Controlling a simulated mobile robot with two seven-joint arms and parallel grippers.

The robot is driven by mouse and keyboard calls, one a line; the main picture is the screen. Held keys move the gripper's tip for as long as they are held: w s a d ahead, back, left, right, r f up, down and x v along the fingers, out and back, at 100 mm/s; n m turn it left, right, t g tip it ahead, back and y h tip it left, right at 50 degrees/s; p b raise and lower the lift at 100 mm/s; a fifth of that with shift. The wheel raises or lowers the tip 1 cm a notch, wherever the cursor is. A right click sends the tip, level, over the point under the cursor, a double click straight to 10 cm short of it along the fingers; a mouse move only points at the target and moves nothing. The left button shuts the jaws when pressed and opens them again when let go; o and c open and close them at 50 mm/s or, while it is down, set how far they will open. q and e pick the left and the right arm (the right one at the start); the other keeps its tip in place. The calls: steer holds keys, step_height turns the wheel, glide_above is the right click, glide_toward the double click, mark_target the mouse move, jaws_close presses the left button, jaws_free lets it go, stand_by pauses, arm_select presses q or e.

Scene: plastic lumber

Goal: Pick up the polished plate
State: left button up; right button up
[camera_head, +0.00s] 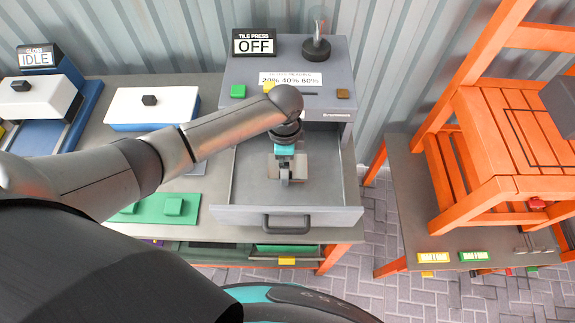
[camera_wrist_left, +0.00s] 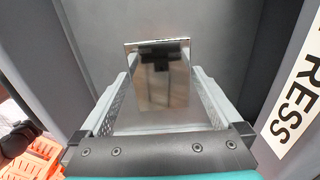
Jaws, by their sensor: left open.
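The polished plate (camera_wrist_left: 163,75) is a square, mirror-like piece in the left wrist view, with a dark reflection on its upper part. It is inside the open grey drawer (camera_head: 335,185) of the tile press. My left gripper (camera_head: 287,178) points down into this drawer. Its fingers are open in the left wrist view (camera_wrist_left: 160,90), one on each side of the plate, with a gap showing beside it. My right gripper is not in view.
The tile press (camera_head: 335,75) stands behind the drawer, with a sign (camera_head: 254,41) reading OFF. A white-topped box (camera_head: 150,105) and a green tray (camera_head: 185,209) are to the left. An orange chair (camera_head: 500,140) stands on a table at right.

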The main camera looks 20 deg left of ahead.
arm_select(q)
steer(key=c, duration=1.2)
steer(key=shift+c, duration=0.3)
steer(key=shift+r, duration=0.1)
